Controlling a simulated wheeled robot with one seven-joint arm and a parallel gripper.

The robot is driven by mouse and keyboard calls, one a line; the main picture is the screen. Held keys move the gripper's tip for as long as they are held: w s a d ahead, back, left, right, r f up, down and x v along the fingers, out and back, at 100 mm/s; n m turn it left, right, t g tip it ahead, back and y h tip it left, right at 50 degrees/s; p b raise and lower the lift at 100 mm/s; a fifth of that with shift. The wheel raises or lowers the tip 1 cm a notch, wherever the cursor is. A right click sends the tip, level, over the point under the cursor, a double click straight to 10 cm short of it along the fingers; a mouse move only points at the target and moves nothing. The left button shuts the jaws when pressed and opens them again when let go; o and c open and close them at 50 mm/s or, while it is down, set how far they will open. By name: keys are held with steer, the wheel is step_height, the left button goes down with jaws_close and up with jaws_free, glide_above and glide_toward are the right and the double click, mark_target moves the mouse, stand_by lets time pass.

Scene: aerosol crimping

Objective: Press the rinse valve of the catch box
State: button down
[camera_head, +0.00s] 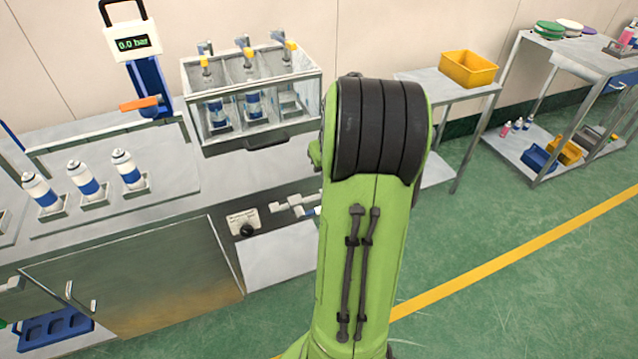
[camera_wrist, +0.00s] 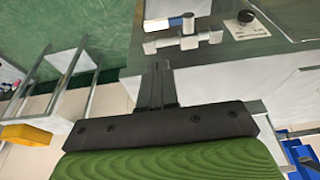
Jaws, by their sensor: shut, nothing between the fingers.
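A silver valve (camera_wrist: 186,41) with a cross-shaped body and a blue-and-white end piece shows just beyond my fingertips in the wrist view. In the head view the valve (camera_head: 290,204) sits low on the bench front, partly hidden by my arm. Beside it is a small plate with a black knob (camera_head: 245,229), which also shows in the wrist view (camera_wrist: 246,16). My gripper (camera_wrist: 157,68) is shut and empty, its fingers pointing toward the valve with a small apparent gap. In the head view my arm hides it. I cannot tell which part is the catch box.
A clear-walled tank (camera_head: 250,95) with several cells stands on the bench. A side table with a yellow bin (camera_head: 467,69) stands right. The green floor (camera_head: 500,290) is open.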

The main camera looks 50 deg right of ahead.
steer(key=b+x, duration=0.1)
steer(key=x, duration=0.3)
steer(key=b+x, duration=0.2)
steer(key=x, duration=0.3)
steer(key=s+b+x, duration=0.1)
steer(key=x, duration=0.4)
steer(key=shift+f+b, duration=0.25)
steer(key=shift+b, duration=0.05)
